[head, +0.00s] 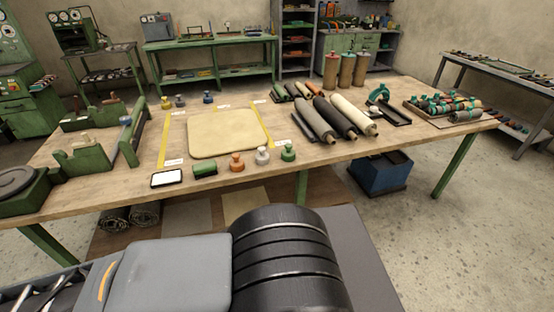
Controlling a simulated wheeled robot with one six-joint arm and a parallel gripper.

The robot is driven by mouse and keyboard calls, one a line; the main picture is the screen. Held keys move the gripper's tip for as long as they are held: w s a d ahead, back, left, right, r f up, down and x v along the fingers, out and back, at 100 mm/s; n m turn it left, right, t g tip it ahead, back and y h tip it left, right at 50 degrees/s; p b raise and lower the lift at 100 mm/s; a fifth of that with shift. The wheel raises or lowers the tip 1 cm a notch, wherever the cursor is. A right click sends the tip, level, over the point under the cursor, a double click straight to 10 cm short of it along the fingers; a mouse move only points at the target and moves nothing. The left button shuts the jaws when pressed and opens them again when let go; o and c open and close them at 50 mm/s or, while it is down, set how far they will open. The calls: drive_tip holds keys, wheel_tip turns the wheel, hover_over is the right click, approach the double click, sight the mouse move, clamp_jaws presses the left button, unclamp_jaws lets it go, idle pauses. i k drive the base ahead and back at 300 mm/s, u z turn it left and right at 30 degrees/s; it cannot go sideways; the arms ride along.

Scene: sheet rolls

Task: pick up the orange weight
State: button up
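The orange weight (237,162) stands upright on the wooden table (300,162) near its front edge, in the head view. It is a short round body with a small knob on top. A green block (205,169) is close on its left and a grey-white weight (262,156) stands on its right. A green weight (288,151) stands farther right. Nothing covers the orange weight. My arm fills the bottom of the view, well in front of the table. My gripper is not in view.
A cream sheet (228,132) lies behind the weights, with yellow strips beside it. A small white-faced tablet (166,179) lies at the front left. Dark and cream rolls (335,117) lie to the right. Several weights (180,101) stand at the back left. Green fixtures (87,157) occupy the left end.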

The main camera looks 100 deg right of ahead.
sight(237, 164)
drive_tip(key=z, duration=3.25)
